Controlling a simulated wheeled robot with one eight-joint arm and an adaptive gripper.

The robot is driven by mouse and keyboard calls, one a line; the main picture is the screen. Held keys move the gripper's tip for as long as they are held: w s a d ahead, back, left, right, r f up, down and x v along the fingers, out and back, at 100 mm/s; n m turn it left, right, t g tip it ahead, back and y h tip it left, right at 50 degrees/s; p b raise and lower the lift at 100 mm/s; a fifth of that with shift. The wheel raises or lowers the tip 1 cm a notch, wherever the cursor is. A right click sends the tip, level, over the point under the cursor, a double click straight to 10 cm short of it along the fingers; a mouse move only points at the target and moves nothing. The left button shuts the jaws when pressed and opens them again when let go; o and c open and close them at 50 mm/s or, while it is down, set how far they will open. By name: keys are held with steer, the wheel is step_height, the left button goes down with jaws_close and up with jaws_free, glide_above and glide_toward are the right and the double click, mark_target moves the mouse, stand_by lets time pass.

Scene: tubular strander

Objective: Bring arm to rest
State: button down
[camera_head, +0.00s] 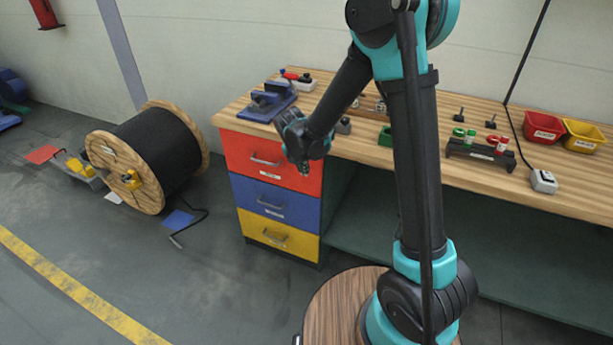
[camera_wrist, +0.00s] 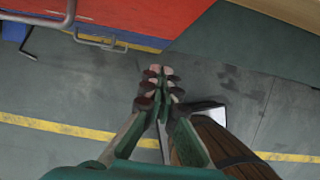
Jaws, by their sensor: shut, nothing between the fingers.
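My arm rises from my round base and bends over toward the workbench. My gripper (camera_head: 303,168) hangs in front of the red drawer (camera_head: 268,160), near the bench's front edge, pointing down. In the wrist view the fingers (camera_wrist: 162,80) are together over the bare floor (camera_wrist: 90,100), with nothing between them. The red drawer front also shows at the top of the wrist view (camera_wrist: 150,15).
The wooden bench top (camera_head: 460,170) holds a blue vise-like tool (camera_head: 268,102), a dark rack (camera_head: 480,154), a red bin (camera_head: 543,128) and a yellow bin (camera_head: 584,137). Blue (camera_head: 275,201) and yellow (camera_head: 278,238) drawers sit below. A cable reel (camera_head: 150,155) stands left.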

steer(key=shift+v, duration=1.45)
steer(key=s+d+r+m+y, duration=0.1)
steer(key=s+d+r+m, duration=0.1)
steer(key=s+d+m, duration=0.45)
steer(key=s+d+r+m, duration=0.1)
steer(key=s+d+m, duration=0.2)
steer(key=d+m, duration=0.7)
steer(key=s+d+f+m, duration=0.2)
steer(key=s+d+m, duration=0.6)
steer(key=s+m, duration=0.4)
steer(key=shift+d+m+y, duration=0.3)
steer(key=shift+d+m, duration=0.05)
steer(key=shift+m, duration=1.4)
steer(key=shift+s+f, duration=0.1)
